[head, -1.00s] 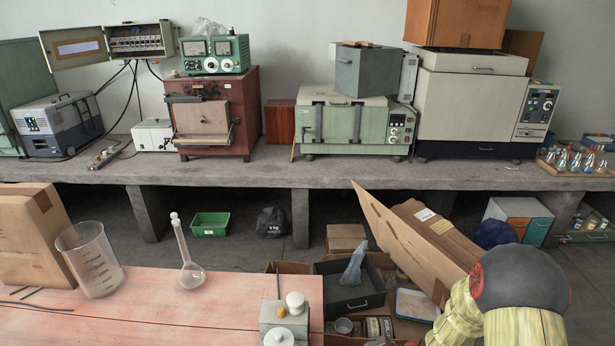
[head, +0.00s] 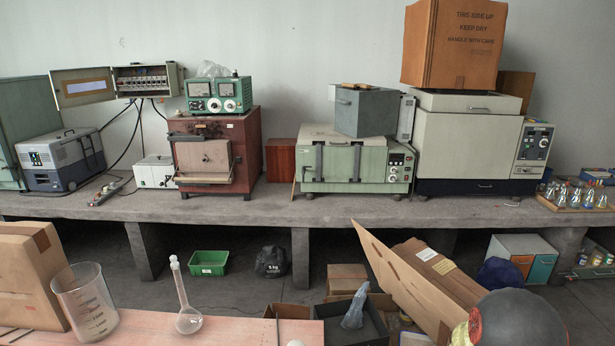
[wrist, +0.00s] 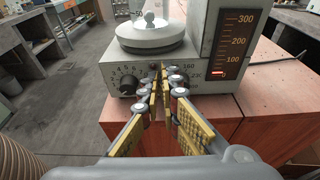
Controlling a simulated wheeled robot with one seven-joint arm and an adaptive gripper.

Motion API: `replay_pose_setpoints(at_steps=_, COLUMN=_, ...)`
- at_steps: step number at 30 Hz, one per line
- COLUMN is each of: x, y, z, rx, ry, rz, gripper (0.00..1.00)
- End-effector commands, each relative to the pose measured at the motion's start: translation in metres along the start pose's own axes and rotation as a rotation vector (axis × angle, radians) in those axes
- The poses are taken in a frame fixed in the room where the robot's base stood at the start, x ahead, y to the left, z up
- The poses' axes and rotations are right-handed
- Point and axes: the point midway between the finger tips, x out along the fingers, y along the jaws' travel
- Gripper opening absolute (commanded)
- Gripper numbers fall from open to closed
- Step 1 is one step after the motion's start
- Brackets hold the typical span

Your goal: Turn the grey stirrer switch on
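In the wrist view, the grey stirrer (wrist: 108,75) stands on a reddish wooden table. It has a round white top plate (wrist: 150,33) and a dark dial knob (wrist: 128,84) at the left of its front panel. My gripper (wrist: 160,80) is in front of the middle of this panel, its yellow-padded fingers drawn together with nothing visible between them. The fingers cover part of the panel, and I cannot make out the switch or its position. I cannot tell whether the fingertips touch the panel. In the head view the stirrer is almost wholly below the picture edge.
In the head view, a glass beaker (head: 86,305), a flask (head: 187,318) and a cardboard box (head: 30,275) stand on the wooden table (head: 235,328). An open carton (head: 425,280) lies beyond it at the right. A concrete bench (head: 270,205) with lab devices runs along the wall.

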Motion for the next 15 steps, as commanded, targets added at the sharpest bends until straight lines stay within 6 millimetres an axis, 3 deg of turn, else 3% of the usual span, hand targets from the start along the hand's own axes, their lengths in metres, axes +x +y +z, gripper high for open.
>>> replay_pose_setpoints(at_steps=10, x=-0.004, y=-0.003, z=0.008, rx=0.001, ry=0.0, rz=-0.001, gripper=0.0)
replay_pose_setpoints(at_steps=15, x=-0.019, y=-0.003, z=0.004, rx=0.001, ry=-0.001, rz=-0.002, gripper=0.0)
